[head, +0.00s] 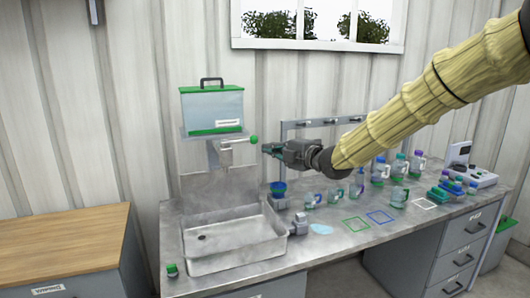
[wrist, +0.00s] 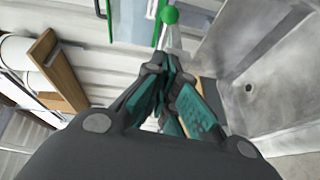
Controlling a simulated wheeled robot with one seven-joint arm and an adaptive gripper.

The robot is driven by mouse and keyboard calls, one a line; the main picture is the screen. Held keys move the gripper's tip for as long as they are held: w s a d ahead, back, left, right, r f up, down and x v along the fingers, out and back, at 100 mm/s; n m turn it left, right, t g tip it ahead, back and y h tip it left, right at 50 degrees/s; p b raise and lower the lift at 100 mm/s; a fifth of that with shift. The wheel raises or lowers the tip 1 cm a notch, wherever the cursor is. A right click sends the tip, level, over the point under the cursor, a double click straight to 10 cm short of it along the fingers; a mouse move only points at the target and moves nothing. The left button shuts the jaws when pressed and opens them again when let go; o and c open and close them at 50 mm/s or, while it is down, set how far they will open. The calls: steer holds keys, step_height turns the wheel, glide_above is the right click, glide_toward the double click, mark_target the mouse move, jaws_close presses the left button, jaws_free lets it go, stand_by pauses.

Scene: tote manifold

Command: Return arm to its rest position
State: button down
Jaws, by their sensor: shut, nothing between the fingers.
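My arm reaches in from the upper right in the head view, its links under a yellow cover. My gripper (head: 268,149) is shut and empty. It hangs above the bench, just right of the green-knobbed lever on the wall manifold (head: 226,151). In the wrist view the gripper (wrist: 160,65) has its fingertips together. The green knob (wrist: 169,15) shows just beyond them, and I cannot tell whether they touch it. In the head view the knob (head: 254,139) is a little left of and above the fingertips.
A grey tote with a green lid (head: 212,105) sits above the manifold. A metal sink (head: 235,262) is below. Several bottles (head: 380,170), coloured squares (head: 356,224) and a small instrument (head: 480,176) occupy the bench's right. A wooden-topped cabinet (head: 60,238) stands left.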

steer(key=s+d+f+m+g+h, duration=0.2)
steer(key=s+f+m, duration=0.35)
steer(key=f, duration=0.95)
steer(key=s+d+f+m+g+h, duration=0.15)
steer(key=s+f+m, duration=0.4)
steer(key=f, duration=0.95)
steer(key=s+d+f+m+g+h, duration=0.1)
steer(key=s+f+m+g+h, duration=0.15)
steer(key=s+f, duration=0.9)
steer(key=s+d+f+m+g+h, duration=0.1)
steer(key=s+d+f+m+g, duration=0.15)
steer(key=s+f, duration=0.6)
steer(key=s+d+f+m+g+h, duration=0.15)
steer(key=s+f+m, duration=0.25)
steer(key=s+f, duration=0.4)
steer(key=s+d+f+m+g+h, duration=0.1)
steer(key=s+d+f+m, duration=0.1)
steer(key=s, duration=0.7)
steer(key=s+d+f+m+g+h, duration=0.1)
steer(key=s+d+f+m+g, duration=0.1)
steer(key=s, duration=0.8)
step_height(320, 180, down, 2)
steer(key=shift+s+d+f+m, duration=0.15)
steer(key=shift+d+f+m, duration=0.1)
steer(key=shift+d+m, duration=0.55)
steer(key=c, duration=2.2)
jaws_free()
